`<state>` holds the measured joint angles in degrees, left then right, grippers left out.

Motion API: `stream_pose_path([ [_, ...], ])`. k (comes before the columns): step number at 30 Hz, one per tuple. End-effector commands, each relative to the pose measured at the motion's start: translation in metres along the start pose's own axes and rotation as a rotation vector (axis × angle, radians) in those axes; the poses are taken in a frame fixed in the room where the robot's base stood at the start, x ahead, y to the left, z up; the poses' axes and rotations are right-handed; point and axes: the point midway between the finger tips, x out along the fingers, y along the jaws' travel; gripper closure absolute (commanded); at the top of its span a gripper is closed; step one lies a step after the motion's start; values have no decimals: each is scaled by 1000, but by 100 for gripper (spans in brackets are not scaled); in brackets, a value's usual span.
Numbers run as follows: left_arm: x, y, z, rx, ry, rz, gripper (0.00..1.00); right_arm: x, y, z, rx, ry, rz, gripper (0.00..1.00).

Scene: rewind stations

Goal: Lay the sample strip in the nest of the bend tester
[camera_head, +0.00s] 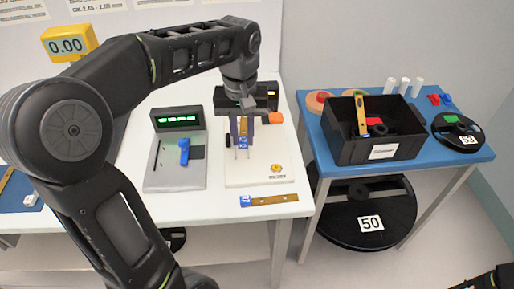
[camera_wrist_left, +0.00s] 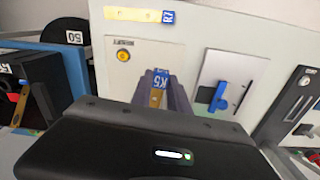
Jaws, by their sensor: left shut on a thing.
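My left gripper (camera_head: 241,138) is shut on a sample strip, gold with a blue end (camera_head: 243,143). The strip also shows in the left wrist view (camera_wrist_left: 160,81), its blue end marked K5, between the grey-purple fingers (camera_wrist_left: 159,92). Gripper and strip are over the white base plate (camera_head: 260,165) of a device with a dark block and an orange knob (camera_head: 276,118), seemingly the bend tester. The plate also shows in the left wrist view (camera_wrist_left: 113,75). The gripper hides the nest, and I cannot tell whether the strip touches it. My right gripper is out of view.
Another gold strip (camera_head: 272,200) with a blue end lies at the bench's front edge. A grey device (camera_head: 178,172) with a green display and blue lever stands left of the plate. A black bin (camera_head: 345,149) with another strip stands on the blue table (camera_head: 470,150) at right.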

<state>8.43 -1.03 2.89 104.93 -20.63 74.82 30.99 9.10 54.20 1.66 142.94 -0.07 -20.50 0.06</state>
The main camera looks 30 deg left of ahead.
Motion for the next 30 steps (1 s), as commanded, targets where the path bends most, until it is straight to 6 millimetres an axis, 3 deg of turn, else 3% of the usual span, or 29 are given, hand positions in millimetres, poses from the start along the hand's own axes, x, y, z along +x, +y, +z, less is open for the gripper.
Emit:
stream_pose_path([
  [5,0,-1,1,-101,-3,-2,100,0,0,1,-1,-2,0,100],
  [16,4,-1,1,-105,-4,-3,100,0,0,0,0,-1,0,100],
  [25,52,-1,2,-103,-6,-4,100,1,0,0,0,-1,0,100],
  [30,63,0,1,-104,-2,-2,100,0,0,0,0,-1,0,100],
])
